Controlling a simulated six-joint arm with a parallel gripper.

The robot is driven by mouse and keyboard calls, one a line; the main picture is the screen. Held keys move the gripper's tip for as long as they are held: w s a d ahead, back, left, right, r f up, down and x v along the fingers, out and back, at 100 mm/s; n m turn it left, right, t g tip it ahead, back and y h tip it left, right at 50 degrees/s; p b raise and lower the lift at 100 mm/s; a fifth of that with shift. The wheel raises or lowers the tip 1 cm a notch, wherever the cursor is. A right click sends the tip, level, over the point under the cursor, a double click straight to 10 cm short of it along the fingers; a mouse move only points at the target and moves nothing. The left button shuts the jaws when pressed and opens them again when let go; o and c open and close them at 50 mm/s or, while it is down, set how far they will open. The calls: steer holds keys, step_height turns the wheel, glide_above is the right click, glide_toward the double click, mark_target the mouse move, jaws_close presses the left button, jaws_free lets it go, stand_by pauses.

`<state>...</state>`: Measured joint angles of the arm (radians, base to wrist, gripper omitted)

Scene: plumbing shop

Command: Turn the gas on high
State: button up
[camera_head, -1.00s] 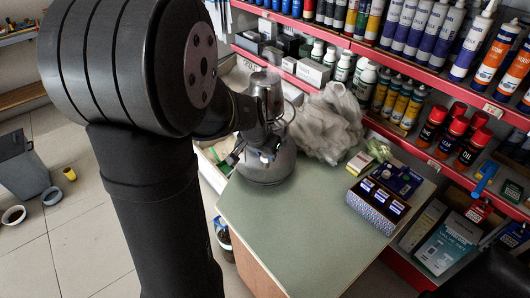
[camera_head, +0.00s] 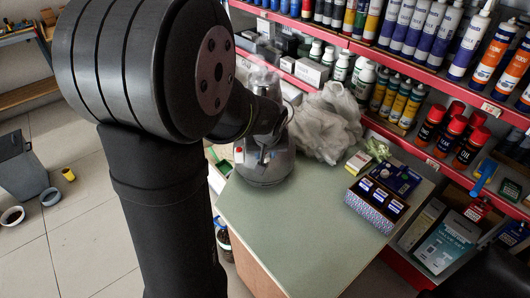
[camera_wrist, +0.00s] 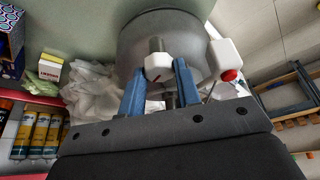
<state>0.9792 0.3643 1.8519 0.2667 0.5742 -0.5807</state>
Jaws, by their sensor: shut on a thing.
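A grey metal gas appliance (camera_head: 264,169) with a rounded body stands at the back left end of the green counter; its body (camera_wrist: 158,38) fills the upper middle of the wrist view. A white knob (camera_wrist: 158,66) with a small red mark sits on a short stem at its front. My gripper (camera_wrist: 159,76) has its two blue fingers on either side of the knob, shut on it. To the right of the knob is a white block with a red button (camera_wrist: 229,75). In the head view my arm hides most of the gripper and the knob.
Small boxes (camera_head: 376,205) stand on the counter's right side. Red shelves (camera_head: 432,78) with bottles and cans rise behind. The counter's front middle (camera_head: 285,225) is clear.

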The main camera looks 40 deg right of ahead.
stand_by(0.5)
steer(key=o, duration=1)
steer(key=shift+c, duration=0.2)
steer(key=v, duration=1.7)
steer(key=shift+r, duration=0.25)
steer(key=shift+d+f, duration=0.1)
steer(key=shift+f, duration=0.05)
steer(key=x, duration=1.7)
steer(key=shift+f, duration=0.1)
